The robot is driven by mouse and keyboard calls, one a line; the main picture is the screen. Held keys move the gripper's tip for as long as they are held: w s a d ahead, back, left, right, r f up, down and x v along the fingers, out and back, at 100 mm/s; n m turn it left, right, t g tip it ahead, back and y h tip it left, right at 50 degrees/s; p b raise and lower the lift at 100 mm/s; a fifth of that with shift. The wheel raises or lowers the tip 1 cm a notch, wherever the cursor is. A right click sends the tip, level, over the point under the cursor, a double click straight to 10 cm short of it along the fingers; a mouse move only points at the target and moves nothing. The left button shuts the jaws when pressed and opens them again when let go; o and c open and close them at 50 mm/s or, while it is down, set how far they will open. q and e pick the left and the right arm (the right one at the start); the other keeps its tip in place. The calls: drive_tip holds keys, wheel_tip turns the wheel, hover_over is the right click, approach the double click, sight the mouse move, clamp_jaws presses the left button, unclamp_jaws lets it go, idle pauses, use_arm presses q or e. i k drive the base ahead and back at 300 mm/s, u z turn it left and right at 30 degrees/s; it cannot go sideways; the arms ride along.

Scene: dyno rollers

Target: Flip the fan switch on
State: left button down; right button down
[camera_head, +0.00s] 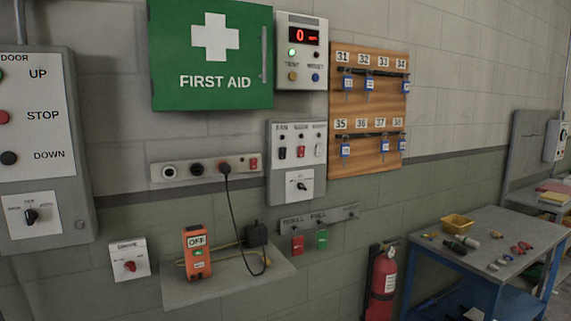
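A grey switch panel (297,186) is fixed to the wall near the middle of the view. It carries three small rocker switches in a row, with small labels above them. The left label looks like FAN, and under it is a black fan switch (282,153). A rotary knob (299,186) sits on a white plate below the switches. Neither of my grippers is in view.
Above the panel hangs a meter box (302,80); right is a wooden key board (366,155). A socket strip (190,170) with a plugged black cord is left. A shelf (215,285) with an orange device (197,255) juts out below. A fire extinguisher (382,280) stands lower right.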

sight(282, 150)
drive_tip(key=u, duration=0.05)
drive_tip(key=k, duration=0.25)
drive_tip(key=z, duration=0.9)
drive_tip(key=i, duration=0.7)
drive_tip(key=z, duration=0.55)
drive_tip(key=i, duration=0.95)
drive_tip(key=u, duration=0.95)
drive_tip(key=i, duration=0.35)
drive_tip(key=u, duration=0.2)
